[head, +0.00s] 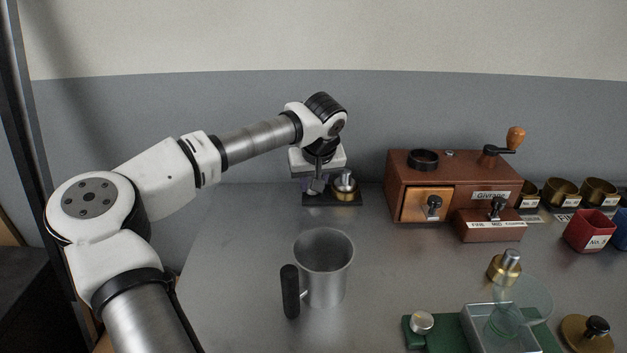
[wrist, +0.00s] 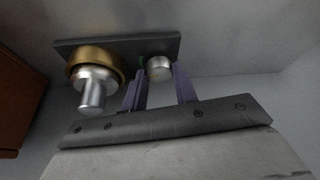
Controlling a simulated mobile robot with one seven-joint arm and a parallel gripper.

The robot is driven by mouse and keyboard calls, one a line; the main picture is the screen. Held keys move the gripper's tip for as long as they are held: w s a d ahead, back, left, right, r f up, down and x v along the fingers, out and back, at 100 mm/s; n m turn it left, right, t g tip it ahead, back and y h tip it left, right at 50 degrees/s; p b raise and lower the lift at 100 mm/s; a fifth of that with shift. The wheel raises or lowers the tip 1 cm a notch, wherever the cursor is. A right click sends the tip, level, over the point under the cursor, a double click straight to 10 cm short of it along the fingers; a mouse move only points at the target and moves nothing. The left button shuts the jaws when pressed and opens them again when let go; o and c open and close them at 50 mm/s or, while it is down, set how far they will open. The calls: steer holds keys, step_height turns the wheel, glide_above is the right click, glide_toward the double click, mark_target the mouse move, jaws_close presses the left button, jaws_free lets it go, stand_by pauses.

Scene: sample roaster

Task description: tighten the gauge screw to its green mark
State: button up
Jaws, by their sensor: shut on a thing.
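The gauge screw (wrist: 159,66) is a small silver knob on a dark base plate (wrist: 170,42). My gripper (wrist: 160,75) has its two purple fingers on either side of the knob and is shut on it. A small green mark (wrist: 142,62) shows just left of the knob in the wrist view. A brass collar with a silver stem (wrist: 92,88) stands on the same plate, left of my fingers. In the head view the plate (head: 345,200) lies near the wall under my gripper (head: 317,186), and the screw cannot be made out there. The knob's exact turn against the mark cannot be read.
A metal jug (head: 325,270) with a black handle stands in front. A wooden grinder box (head: 440,170) with a crank is right of the plate. The counter's left middle is clear.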

steer(key=o, duration=1)
steer(key=shift+c, duration=0.2)
steer(key=v, duration=1.4)
